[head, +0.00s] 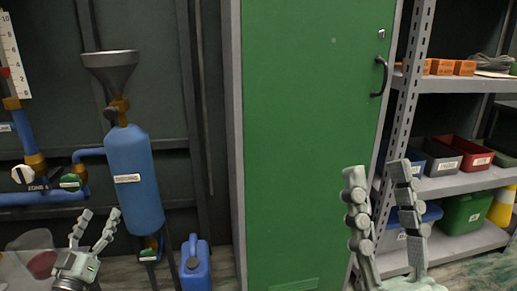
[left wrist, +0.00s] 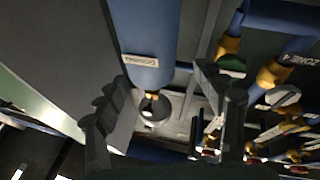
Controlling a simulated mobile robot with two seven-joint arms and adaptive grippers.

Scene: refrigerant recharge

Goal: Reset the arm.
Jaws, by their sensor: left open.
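My left gripper (head: 95,215) is open and empty in the lower left of the head view, in front of and left of the blue cylinder's lower end. Its fingers also show apart in the left wrist view (left wrist: 160,90), with the cylinder beyond them. My right gripper (head: 378,172) is at the lower right, fingers upright and spread, with nothing between them. The blue cylinder (head: 133,180) stands upright with a grey funnel (head: 110,68) on top. Its labelled body shows at the top of the left wrist view (left wrist: 150,40).
Blue pipes (head: 45,198) with brass fittings run left of the cylinder. A blue jug (head: 195,265) stands low beside it. A green cabinet (head: 305,120) fills the middle. Metal shelving (head: 470,185) with bins stands at the right, behind my right gripper.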

